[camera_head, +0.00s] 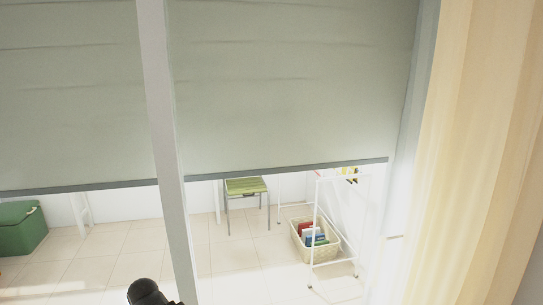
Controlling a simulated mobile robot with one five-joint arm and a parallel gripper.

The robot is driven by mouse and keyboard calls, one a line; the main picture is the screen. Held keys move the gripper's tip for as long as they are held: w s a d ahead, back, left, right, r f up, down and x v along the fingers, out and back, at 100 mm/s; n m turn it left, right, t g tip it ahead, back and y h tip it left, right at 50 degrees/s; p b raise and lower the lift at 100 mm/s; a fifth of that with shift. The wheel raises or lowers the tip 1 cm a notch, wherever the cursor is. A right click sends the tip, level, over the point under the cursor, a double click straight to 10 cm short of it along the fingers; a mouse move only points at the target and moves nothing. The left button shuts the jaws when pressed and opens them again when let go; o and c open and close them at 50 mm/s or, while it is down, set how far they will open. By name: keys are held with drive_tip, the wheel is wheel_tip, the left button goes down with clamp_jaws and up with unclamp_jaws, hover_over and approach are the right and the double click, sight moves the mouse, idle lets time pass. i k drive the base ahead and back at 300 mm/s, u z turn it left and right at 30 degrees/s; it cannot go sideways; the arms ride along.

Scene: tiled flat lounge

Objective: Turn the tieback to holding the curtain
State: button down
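A cream curtain (475,160) hangs in soft vertical folds down the right side of the view, beside a pale frame. No tieback can be made out on it or on the wall. The curtain's top and bottom are cut off by the picture edges. My gripper's fingers do not show. A dark rounded part (147,291) pokes up at the bottom edge, left of the middle; I cannot tell what it belongs to.
Grey-green blinds (290,90) hang on both sides of a pale upright post (165,150). Beyond are a tiled floor (235,265), a green box (22,228), a stool with a green seat (246,186), a cream basket (325,252) and a white rack (313,232).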

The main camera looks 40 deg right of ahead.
sight(373, 282)
drive_tip(key=z, duration=2.25)
drive_tip(key=k, duration=0.5)
drive_tip(key=z, duration=0.15)
drive_tip(key=i, duration=0.5)
drive_tip(key=z, duration=0.1)
